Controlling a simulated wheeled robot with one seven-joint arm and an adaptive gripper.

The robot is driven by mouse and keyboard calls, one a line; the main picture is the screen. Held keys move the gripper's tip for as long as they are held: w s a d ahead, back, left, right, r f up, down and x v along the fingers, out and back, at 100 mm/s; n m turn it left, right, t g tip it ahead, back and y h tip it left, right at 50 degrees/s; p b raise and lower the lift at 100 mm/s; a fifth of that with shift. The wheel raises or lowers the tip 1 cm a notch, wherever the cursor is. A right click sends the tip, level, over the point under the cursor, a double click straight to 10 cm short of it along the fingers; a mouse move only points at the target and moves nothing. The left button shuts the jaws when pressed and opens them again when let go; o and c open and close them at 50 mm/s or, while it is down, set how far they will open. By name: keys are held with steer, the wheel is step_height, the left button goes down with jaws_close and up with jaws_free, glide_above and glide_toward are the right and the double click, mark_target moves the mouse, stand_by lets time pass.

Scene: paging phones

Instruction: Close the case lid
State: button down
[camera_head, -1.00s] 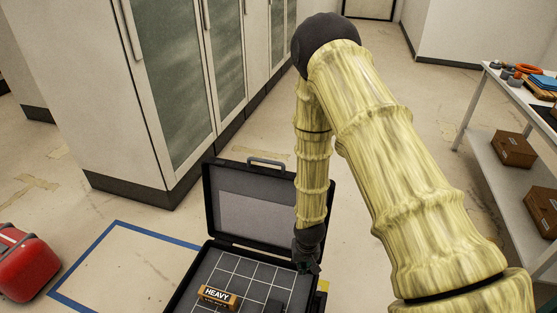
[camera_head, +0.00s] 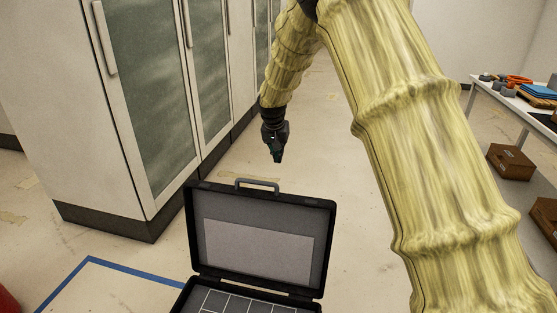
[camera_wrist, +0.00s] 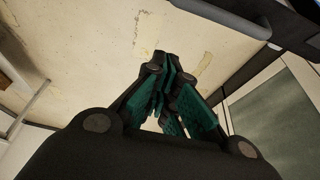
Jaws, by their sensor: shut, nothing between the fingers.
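The black case stands open on the floor in the head view, its lid (camera_head: 312,222) upright with a grey handle (camera_head: 257,184) on the top edge. Only the back strip of the gridded case base (camera_head: 232,303) shows; the rest is cut off below. My gripper (camera_head: 278,159) is shut and empty, pointing down, above and behind the lid's top edge and apart from it. In the wrist view my gripper's green-padded fingers (camera_wrist: 168,62) are together over bare floor. The grey handle (camera_wrist: 222,14) and part of the dark lid (camera_wrist: 292,22) show at the top right there.
Tall cabinets (camera_head: 150,95) with glass doors stand to the left and behind. A white table (camera_head: 500,98) with tools is at the right, with brown boxes (camera_head: 511,161) below it. Blue floor tape (camera_head: 125,274) lies left of the case. Floor behind the lid is clear.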

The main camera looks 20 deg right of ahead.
step_height(320, 180, down, 8)
steer(key=s+b, duration=0.1)
steer(key=shift+a+r+b, duration=0.15)
steer(key=shift+a+b, duration=0.15)
steer(key=shift+b, duration=0.05)
stand_by(0.3)
steer(key=shift+s, duration=0.1)
